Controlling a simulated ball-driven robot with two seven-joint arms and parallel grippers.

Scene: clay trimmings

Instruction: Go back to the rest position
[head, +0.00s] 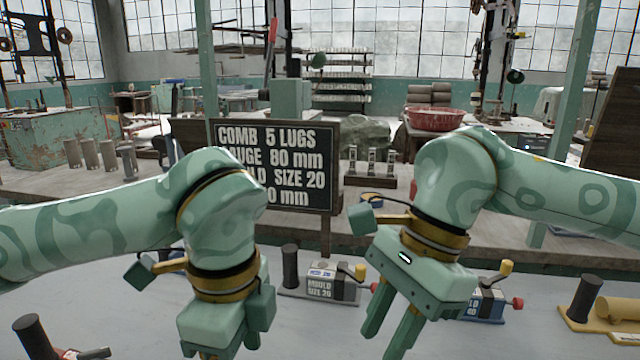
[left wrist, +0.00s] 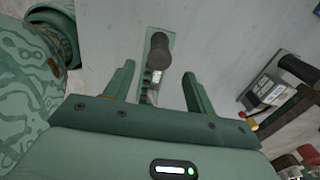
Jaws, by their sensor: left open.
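My left gripper (head: 228,350) hangs over the near grey table at the bottom of the head view, its fingertips partly cut off. In the left wrist view its two fingers (left wrist: 160,88) stand apart, with nothing held between them. Beyond them lies a green plate with a dark upright cylinder (left wrist: 160,48); it looks separate from the fingers. My right gripper (head: 390,330) points down over the same table, right of the middle. Its two fingers are apart and the gap looks empty.
A mould block marked size 20 (head: 320,285) stands between my grippers. A blue-based block (head: 487,303) stands close right of my right gripper. A yellow tool (head: 612,309) lies far right, and a dark cylinder (head: 35,336) stands bottom left. A sign (head: 280,165) rises behind.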

